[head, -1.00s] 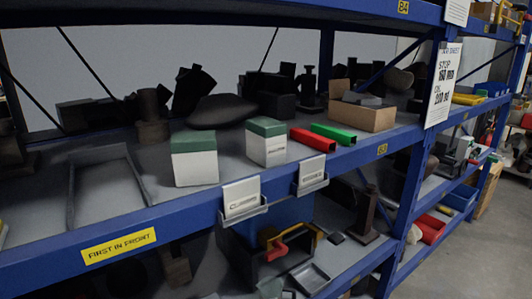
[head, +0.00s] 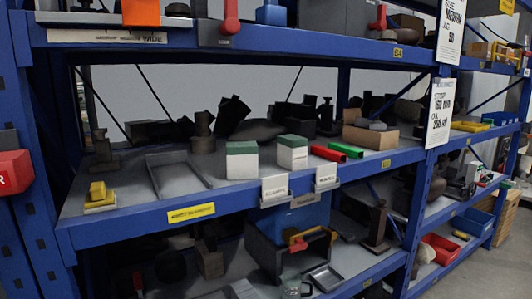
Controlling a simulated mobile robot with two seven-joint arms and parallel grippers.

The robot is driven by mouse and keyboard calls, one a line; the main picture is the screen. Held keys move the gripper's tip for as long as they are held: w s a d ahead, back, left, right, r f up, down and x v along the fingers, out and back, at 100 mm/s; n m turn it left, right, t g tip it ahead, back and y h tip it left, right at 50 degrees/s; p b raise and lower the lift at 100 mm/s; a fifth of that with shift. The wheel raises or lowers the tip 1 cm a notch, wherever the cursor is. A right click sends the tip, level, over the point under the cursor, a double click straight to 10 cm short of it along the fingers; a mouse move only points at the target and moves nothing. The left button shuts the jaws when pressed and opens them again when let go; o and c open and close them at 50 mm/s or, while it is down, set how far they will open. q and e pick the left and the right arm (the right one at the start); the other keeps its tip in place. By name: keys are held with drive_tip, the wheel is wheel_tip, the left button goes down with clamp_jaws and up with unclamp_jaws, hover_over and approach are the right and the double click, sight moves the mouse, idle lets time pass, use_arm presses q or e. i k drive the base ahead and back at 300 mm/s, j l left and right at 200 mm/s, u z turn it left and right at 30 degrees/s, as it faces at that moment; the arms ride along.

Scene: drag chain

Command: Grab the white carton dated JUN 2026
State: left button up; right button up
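Two white cartons with green tops stand side by side on the middle shelf in the head view. The left carton (head: 241,163) shows a plain front with no print that I can read. The right carton (head: 292,155) stands just beside it, a little farther right. Its print is too small to read now. No date can be read on either carton. Neither of my grippers is in view.
The blue shelf edge (head: 130,229) carries a yellow label (head: 191,213) and two white card holders (head: 275,190) below the cartons. Red and green bars (head: 345,150) and a cardboard box (head: 370,136) lie to the right. An empty grey tray (head: 181,185) lies to the left.

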sight(291, 149)
drive_tip(key=l+u, duration=0.15)
drive_tip(key=u, duration=0.9)
drive_tip(key=i+l, duration=0.1)
drive_tip(key=l, duration=0.9)
drive_tip(key=i+l, duration=0.1)
drive_tip(key=l, duration=0.95)
drive_tip(key=i+l, duration=0.1)
drive_tip(key=l, duration=0.9)
drive_tip(key=i+l, duration=0.1)
drive_tip(key=l, duration=0.9)
